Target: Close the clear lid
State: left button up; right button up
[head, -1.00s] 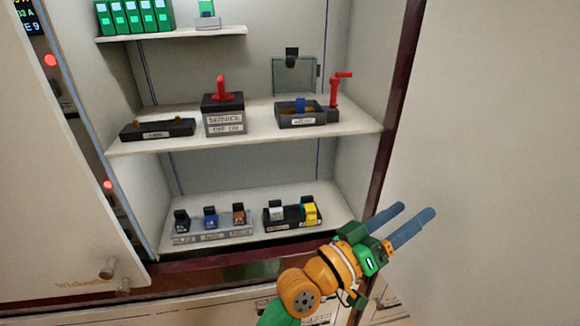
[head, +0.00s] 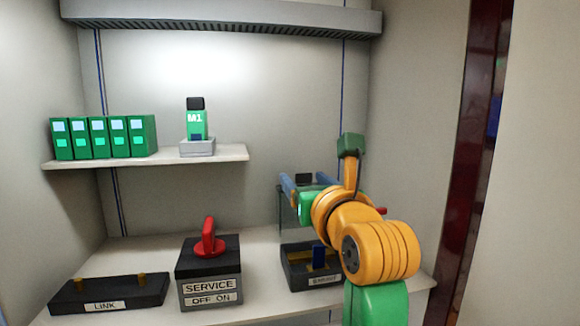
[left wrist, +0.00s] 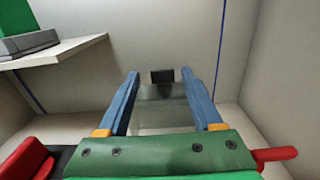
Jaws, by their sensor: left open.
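The clear lid (head: 290,208) stands raised at the back of a black box (head: 300,268) on the middle shelf, partly hidden by my arm. A blue part (head: 319,257) sits in the open box. In the left wrist view the lid (left wrist: 160,116) stands ahead, with a black tab (left wrist: 162,76) on its top edge. My left gripper (head: 292,184) is open, its blue fingers pointing toward the lid's upper part. In the left wrist view the tab appears between the fingertips (left wrist: 160,75); I cannot tell whether they touch it. My right gripper is not in view.
A SERVICE box (head: 210,270) with a red handle (head: 208,240) stands left of the lidded box. A black LINK block (head: 108,294) is farther left. An upper shelf (head: 230,153) holds green modules (head: 105,138). A red lever (left wrist: 274,154) shows at right.

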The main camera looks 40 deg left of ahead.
pick_arm(q)
jog(key=shift+w, duration=0.15)
jog(key=w+a+r+p, duration=0.1)
jog(key=p, duration=0.2)
jog(key=shift+a+r+p, duration=0.1)
jog(key=shift+r+p, duration=0.2)
jog(key=shift+r, duration=0.05)
jog(key=w+a, duration=0.1)
jog(key=w+a+f+p, duration=0.1)
jog(key=a, duration=0.1)
jog(key=shift+w+f, duration=0.2)
jog(key=shift+w, duration=0.15)
jog(key=shift+s+d+r, duration=0.2)
jog(key=shift+s+d, duration=0.05)
jog(key=shift+d, duration=0.05)
jog(key=c, duration=0.6)
grip_shut()
jog(key=shift+r, duration=0.1)
